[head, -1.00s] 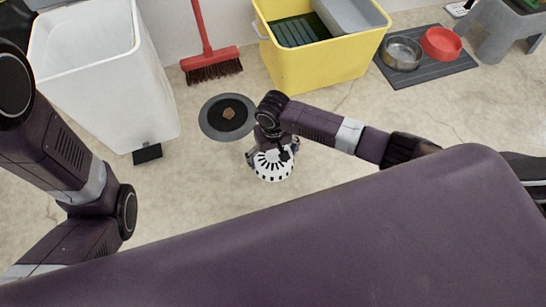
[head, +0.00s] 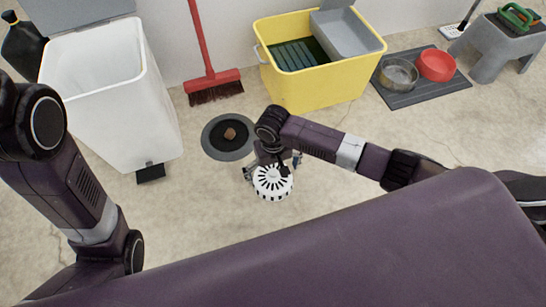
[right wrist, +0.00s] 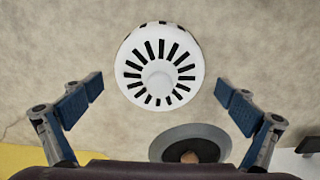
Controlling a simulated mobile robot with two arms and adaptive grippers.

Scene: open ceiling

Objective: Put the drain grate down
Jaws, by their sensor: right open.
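The drain grate (head: 272,184) is a white round cap with dark radial slots. It appears to rest on the floor, below and in front of the drain in the head view. It also shows in the right wrist view (right wrist: 160,70), slotted face up. My right gripper (head: 273,168) is above the grate, its fingers spread wide. In the right wrist view, the fingers of this gripper (right wrist: 160,95) stand apart on both sides, with clear gaps to the grate. The floor drain (head: 228,137) is a grey ring around a dark opening with a brown lump in it. My left gripper is out of view.
A white bin (head: 110,100) stands at the left. A red broom (head: 213,82) leans at the wall. A yellow tub (head: 320,85) and a dark mat (head: 440,92) with two bowls are at the back. Bare floor surrounds the grate.

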